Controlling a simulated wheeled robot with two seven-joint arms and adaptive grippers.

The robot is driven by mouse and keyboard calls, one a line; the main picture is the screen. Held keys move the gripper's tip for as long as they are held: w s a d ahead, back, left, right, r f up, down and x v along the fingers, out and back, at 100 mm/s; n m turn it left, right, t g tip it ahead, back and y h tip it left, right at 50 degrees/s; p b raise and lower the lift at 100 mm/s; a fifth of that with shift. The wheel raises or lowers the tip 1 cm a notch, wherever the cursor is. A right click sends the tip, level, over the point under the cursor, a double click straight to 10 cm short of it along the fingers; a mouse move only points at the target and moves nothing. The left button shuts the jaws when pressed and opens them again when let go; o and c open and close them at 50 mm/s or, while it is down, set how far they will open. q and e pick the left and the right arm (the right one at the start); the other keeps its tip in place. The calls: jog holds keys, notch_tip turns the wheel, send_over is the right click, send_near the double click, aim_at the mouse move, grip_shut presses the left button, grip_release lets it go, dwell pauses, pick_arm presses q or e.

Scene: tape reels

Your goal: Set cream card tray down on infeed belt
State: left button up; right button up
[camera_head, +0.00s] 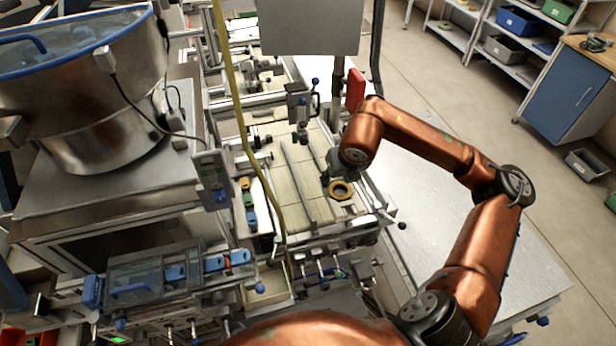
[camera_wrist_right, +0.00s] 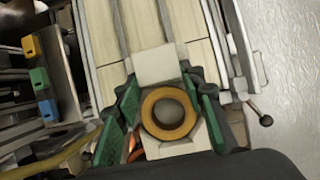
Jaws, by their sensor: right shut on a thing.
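My right gripper (camera_wrist_right: 167,96) has its green-padded fingers on both sides of the cream card tray (camera_wrist_right: 156,66) and is shut on it. A yellow-brown tape reel (camera_wrist_right: 168,113) lies on the tray between the fingers. In the head view the reel (camera_head: 341,190) shows just below my right wrist, and the tray is mostly hidden. The infeed belt (camera_head: 296,180), pale and tiled with long metal rails, lies below and beyond the gripper; it also shows in the wrist view (camera_wrist_right: 140,25). I cannot tell whether the tray touches it. My left gripper is not in view.
Yellow, green and blue blocks (camera_head: 248,205) stand left of the belt. A yellow hose (camera_head: 240,120) hangs down there. A large steel bowl (camera_head: 90,95) stands at left. A bare metal table top (camera_head: 430,210) lies to the right. A lever with a dark knob (camera_wrist_right: 266,120) is near the gripper.

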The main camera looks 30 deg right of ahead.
jog(key=w+f, duration=0.3)
jog(key=w, duration=0.1)
jog(key=w+f+p, duration=0.1)
jog(key=w+f, duration=0.1)
jog(key=w, duration=0.2)
jog(key=w+f, duration=0.3)
jog(key=w, duration=0.1)
jog(key=shift+w+d+f, duration=0.25)
jog(key=shift+d+f, duration=0.05)
jog(key=shift+d, duration=0.05)
jog(key=shift+w+f+p, duration=0.3)
jog(key=shift+f, duration=0.05)
jog(key=f, duration=0.3)
jog(key=shift+w+f+p, duration=0.1)
jog(key=shift+w+p, duration=0.1)
jog(key=shift+p, duration=0.15)
jog(key=shift+f, duration=0.25)
jog(key=o, duration=1.3)
